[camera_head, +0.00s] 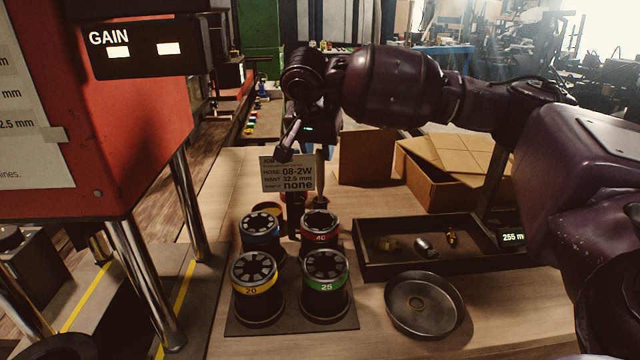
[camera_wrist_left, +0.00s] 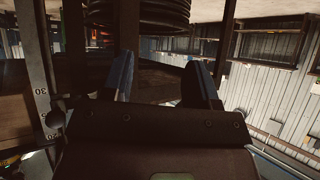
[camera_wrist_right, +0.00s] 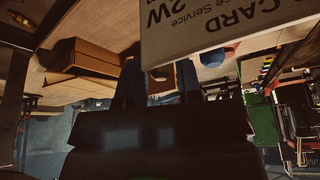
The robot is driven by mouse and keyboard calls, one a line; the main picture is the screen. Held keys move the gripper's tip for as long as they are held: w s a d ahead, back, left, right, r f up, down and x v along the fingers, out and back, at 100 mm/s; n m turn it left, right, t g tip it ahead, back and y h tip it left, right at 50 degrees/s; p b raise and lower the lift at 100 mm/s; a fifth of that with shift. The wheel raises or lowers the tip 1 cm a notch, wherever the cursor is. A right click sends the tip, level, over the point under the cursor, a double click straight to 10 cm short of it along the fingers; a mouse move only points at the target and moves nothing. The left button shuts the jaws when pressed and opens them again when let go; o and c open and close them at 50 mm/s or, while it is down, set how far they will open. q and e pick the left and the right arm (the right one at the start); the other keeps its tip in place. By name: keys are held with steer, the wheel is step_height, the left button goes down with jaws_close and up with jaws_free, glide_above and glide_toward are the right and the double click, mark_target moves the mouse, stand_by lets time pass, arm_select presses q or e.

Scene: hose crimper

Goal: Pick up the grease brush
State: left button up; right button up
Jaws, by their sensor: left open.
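I cannot clearly make out the grease brush. A thin, light brown upright piece (camera_head: 320,180) beside the job card may be its handle, but it is small and dark. My right gripper (camera_head: 304,158) points down behind the card, close to that piece. The job card (camera_head: 287,174) hides part of the area below the gripper. My left gripper (camera_wrist_left: 162,82) is open and empty in the left wrist view and does not show in the head view.
Several colour-banded die sets stand on a dark plate (camera_head: 290,322). A small orange-rimmed pot (camera_head: 268,207) is behind them. A dark tray (camera_head: 372,268) with small fittings and a round metal pan (camera_head: 424,304) lie to the right. Cardboard boxes (camera_head: 430,187) stand behind; the red crimper (camera_head: 120,150) is left.

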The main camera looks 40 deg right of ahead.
steer(key=x, duration=0.3)
steer(key=shift+f, duration=0.1)
jaws_close()
arm_select(q)
steer(key=shift+w, duration=0.15)
step_height(320, 180, up, 9)
steer(key=p, duration=0.8)
steer(key=shift+w+f+t, duration=0.15)
steer(key=shift+w+t, duration=0.2)
steer(key=shift+t, duration=0.05)
arm_select(e)
step_height(320, 180, up, 29)
steer(key=shift+f, duration=0.2)
arm_select(q)
steer(key=shift+a, duration=0.1)
